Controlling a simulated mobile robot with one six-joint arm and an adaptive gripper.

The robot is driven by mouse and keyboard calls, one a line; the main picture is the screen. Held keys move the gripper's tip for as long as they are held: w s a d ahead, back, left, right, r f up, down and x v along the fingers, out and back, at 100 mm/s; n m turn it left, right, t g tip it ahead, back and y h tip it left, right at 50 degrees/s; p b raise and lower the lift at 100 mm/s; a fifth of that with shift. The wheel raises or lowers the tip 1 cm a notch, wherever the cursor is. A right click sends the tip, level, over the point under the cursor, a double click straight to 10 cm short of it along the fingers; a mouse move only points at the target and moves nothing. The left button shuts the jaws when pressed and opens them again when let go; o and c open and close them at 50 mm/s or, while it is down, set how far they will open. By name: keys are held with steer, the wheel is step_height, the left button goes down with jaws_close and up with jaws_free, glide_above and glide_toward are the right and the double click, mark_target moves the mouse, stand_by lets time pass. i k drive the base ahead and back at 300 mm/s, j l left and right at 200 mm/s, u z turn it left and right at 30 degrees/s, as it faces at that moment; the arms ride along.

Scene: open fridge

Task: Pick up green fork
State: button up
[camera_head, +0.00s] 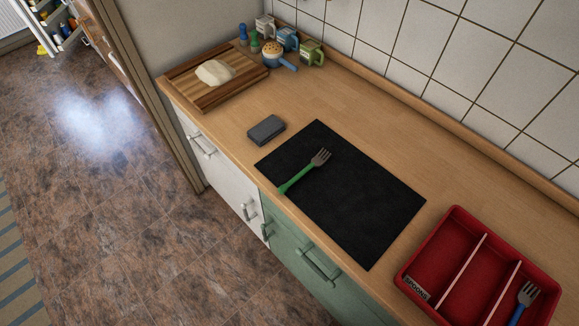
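The green fork (297,178) has a green handle and grey metal tines. It lies flat on a black mat (365,205) on the wooden counter. Its tines point up and to the right, and its handle end reaches the mat's front left edge. Nothing covers the fork. My gripper does not show in this view.
A red divided tray (457,222) stands at the right and holds a blue-handled fork (525,299). A dark grey block (266,130) lies left of the mat. Tiled wall runs behind.

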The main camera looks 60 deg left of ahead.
mark_target(317, 161)
steer(key=u, duration=2)
steer(key=z, duration=1.85)
steer(key=u, duration=1.85)
steer(key=i+j, duration=0.5)
steer(key=j, duration=0.15)
steer(key=i+j+z, duration=0.1)
steer(key=z, duration=0.4)
steer(key=i+j+z, duration=0.1)
steer(key=j+z, duration=0.15)
steer(key=z, duration=0.25)
steer(key=j+z, duration=0.25)
steer(key=z, duration=0.2)
steer(key=i, duration=0.05)
